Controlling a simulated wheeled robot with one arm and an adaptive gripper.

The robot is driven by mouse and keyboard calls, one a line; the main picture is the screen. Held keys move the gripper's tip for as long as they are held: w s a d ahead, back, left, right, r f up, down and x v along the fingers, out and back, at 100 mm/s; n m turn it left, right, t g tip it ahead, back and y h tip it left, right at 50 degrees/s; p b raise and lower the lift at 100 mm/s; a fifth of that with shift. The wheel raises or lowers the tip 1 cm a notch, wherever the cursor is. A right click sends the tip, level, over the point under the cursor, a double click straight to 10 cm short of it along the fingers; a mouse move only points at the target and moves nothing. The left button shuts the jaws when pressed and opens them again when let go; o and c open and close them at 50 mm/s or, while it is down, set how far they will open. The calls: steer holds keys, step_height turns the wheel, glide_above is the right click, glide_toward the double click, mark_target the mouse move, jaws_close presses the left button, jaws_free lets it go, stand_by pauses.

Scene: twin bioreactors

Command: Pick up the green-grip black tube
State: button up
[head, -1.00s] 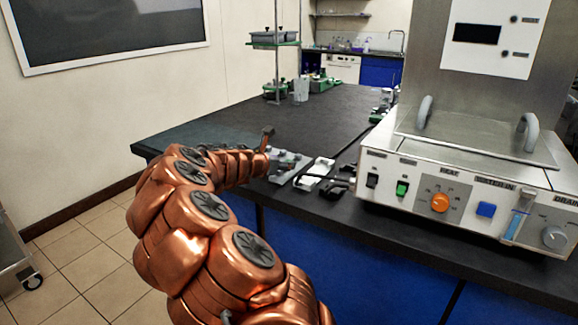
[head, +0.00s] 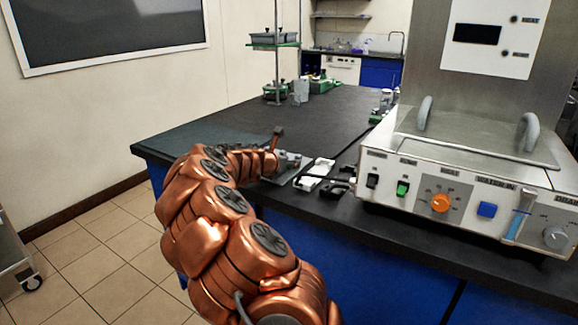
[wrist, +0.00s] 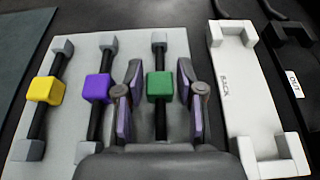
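The green-grip black tube (wrist: 160,84) lies on a light grey plate (wrist: 122,52) in the wrist view, with grey end blocks. My gripper (wrist: 161,90) is open, with one finger on each side of the green grip and gaps visible between. A purple-grip tube (wrist: 98,88) and a yellow-grip tube (wrist: 45,90) lie to the left on the same plate. In the head view, my copper arm reaches over the bench edge to the plate, and my gripper and the green grip are hard to make out there.
A control box (head: 450,195) with knobs stands right on the dark bench (head: 330,115). Bench beyond the plate is mostly clear.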

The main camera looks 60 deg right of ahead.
jaws_close()
